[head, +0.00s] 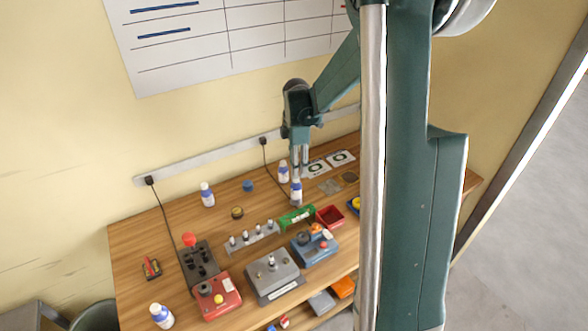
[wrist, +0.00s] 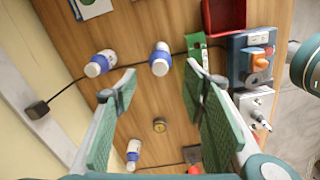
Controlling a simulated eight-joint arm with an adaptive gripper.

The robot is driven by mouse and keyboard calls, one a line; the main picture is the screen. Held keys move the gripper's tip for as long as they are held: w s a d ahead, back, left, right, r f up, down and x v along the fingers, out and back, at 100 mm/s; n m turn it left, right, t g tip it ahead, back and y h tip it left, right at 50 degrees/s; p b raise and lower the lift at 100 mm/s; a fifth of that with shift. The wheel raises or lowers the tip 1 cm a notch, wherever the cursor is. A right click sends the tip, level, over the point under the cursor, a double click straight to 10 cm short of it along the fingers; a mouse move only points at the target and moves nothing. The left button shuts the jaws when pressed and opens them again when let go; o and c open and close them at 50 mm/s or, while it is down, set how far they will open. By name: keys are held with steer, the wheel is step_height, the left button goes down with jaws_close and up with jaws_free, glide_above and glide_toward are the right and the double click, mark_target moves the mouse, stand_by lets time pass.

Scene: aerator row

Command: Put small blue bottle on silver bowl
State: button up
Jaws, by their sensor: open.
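Several white bottles with blue labels stand on the table. One bottle (head: 296,194) is just below my gripper (head: 300,172); in the wrist view this bottle (wrist: 160,58) shows just beyond the gap between the fingertips. A second bottle (head: 283,172) stands close behind it, and it is left of the fingers in the wrist view (wrist: 99,64). Other bottles stand at the back left (head: 207,195) and front left (head: 161,316). Which one is the small blue bottle I cannot tell. My gripper is open, empty and pointing down. I cannot make out a silver bowl.
A blue round item (head: 248,186) and a dark-gold round item (head: 237,212) lie left of my gripper. A green item (head: 297,216), a red tray (head: 330,215) and grey and blue control boxes (head: 273,277) crowd the front. Printed cards (head: 341,158) lie behind.

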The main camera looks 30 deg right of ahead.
steer(key=shift+a, duration=0.1)
steer(key=s+a+r+m+t, duration=0.5)
steer(key=s+a+r+m, duration=0.5)
steer(key=s+a+r, duration=0.75)
steer(key=s+a+m+t, duration=0.2)
steer(key=s+a+m, duration=0.3)
steer(key=s, duration=0.5)
steer(key=shift+a+f, duration=0.3)
steer(key=shift+a, duration=0.35)
